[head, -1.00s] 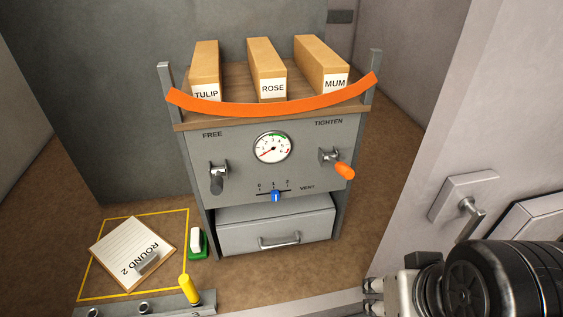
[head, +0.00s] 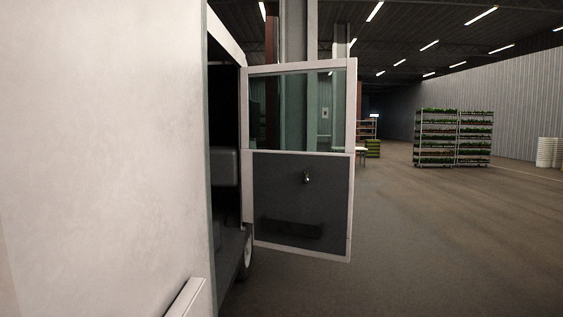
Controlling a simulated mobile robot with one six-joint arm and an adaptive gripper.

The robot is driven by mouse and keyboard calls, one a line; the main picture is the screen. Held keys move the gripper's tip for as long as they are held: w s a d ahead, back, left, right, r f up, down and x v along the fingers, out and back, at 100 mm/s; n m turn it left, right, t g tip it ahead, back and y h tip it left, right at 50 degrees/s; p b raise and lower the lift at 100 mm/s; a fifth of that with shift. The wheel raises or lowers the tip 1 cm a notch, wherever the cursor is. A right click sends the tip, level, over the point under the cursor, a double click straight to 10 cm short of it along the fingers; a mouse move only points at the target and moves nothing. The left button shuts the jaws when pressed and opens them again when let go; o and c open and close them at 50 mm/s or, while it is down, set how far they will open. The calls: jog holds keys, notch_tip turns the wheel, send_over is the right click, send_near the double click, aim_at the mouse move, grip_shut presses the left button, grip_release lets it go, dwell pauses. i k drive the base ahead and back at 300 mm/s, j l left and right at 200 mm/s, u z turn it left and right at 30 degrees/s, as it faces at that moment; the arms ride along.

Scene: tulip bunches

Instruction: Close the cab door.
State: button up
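The cab door (head: 288,200) stands wide open in the middle of the head view, swung out to the right from the vehicle's side. It has a pale frame, a window in its upper half and a dark grey inner panel below. A small metal handle (head: 307,177) sits on the panel. The dark cab opening (head: 226,160) shows left of the door, with a seat partly visible inside. My gripper is not in view.
The vehicle's large white side wall (head: 100,150) fills the left, close to me. Flower trolleys (head: 453,138) and white buckets (head: 548,152) stand far right. The floor (head: 440,240) right of the door is clear.

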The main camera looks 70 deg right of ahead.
aim_at(286, 212)
jog(key=z, duration=2.35)
jog(key=i+l+z, duration=0.25)
jog(key=i, duration=0.45)
jog(key=i+l+z, duration=0.2)
jog(key=i, duration=0.5)
jog(key=i+z, duration=0.25)
jog(key=i, duration=0.45)
jog(key=i+z, duration=0.2)
jog(key=i, duration=0.5)
jog(key=i+j+z, duration=0.25)
jog(key=i, duration=0.45)
jog(key=i+u, duration=0.15)
jog(key=i, duration=0.35)
jog(key=i+l+u, duration=0.2)
jog(key=i, duration=0.35)
jog(key=i+l+u, duration=0.15)
jog(key=i, duration=0.35)
jog(key=i+l+u, duration=0.15)
jog(key=i+l, duration=0.2)
jog(key=i, duration=0.15)
